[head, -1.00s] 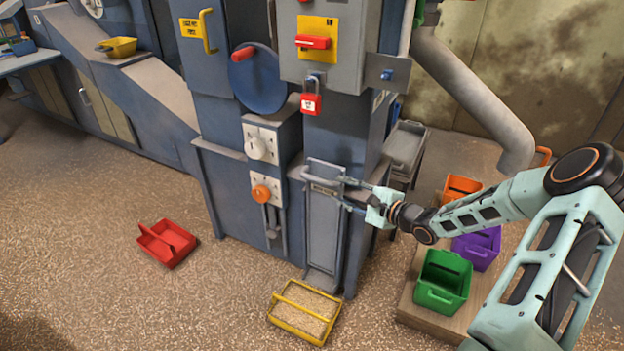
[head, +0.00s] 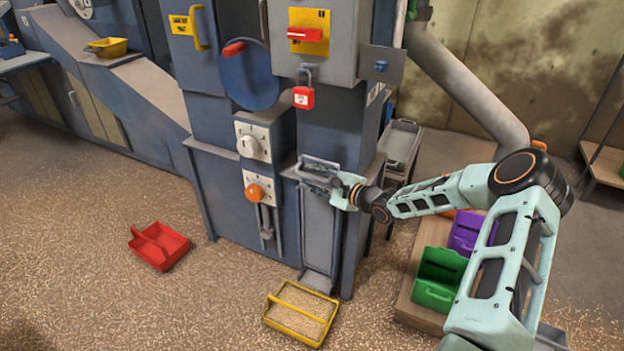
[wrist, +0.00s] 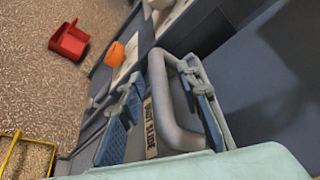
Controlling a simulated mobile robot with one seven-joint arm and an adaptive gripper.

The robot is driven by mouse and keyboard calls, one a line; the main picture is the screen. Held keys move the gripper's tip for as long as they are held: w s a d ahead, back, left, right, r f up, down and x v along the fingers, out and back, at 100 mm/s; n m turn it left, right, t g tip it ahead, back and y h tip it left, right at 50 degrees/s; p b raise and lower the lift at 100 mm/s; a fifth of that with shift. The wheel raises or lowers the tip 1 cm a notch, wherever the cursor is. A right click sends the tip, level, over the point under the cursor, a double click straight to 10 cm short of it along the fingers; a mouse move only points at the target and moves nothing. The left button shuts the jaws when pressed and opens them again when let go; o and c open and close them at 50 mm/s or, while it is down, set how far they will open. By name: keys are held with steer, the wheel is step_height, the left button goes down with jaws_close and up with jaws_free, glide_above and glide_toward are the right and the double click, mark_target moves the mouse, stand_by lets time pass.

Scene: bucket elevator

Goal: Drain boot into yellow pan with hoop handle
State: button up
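The yellow pan with a hoop handle (head: 270,322) sits on the floor below the boot's chute and has tan, grain-like material inside. Its edge also shows in the wrist view (wrist: 10,152). The grey boot slide (head: 318,232) is upright on the elevator's front. In the wrist view its grey loop handle (wrist: 160,90) stands beside a "BOOT SLIDE" label (wrist: 150,128). My gripper (wrist: 165,100) is open, with its blue-padded fingers on either side of the handle. A firm grip is not visible. In the head view my gripper (head: 325,180) is at the slide's top.
A red pan (head: 160,246) lies on the floor to the left. Green (head: 438,280) and purple (head: 466,232) pans stand on a wooden platform at right. A red padlock (head: 304,97) hangs above, and an orange knob (head: 255,192) is left of the slide. Grain covers the floor.

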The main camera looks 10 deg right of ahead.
mark_target(312, 197)
steer(key=shift+c, duration=0.3)
jaws_close()
step_height(312, 197, down, 8)
steer(key=b, duration=0.3)
steer(key=shift+s, duration=0.1)
steer(key=shift+o, duration=0.3)
jaws_free()
steer(key=shift+f, duration=0.1)
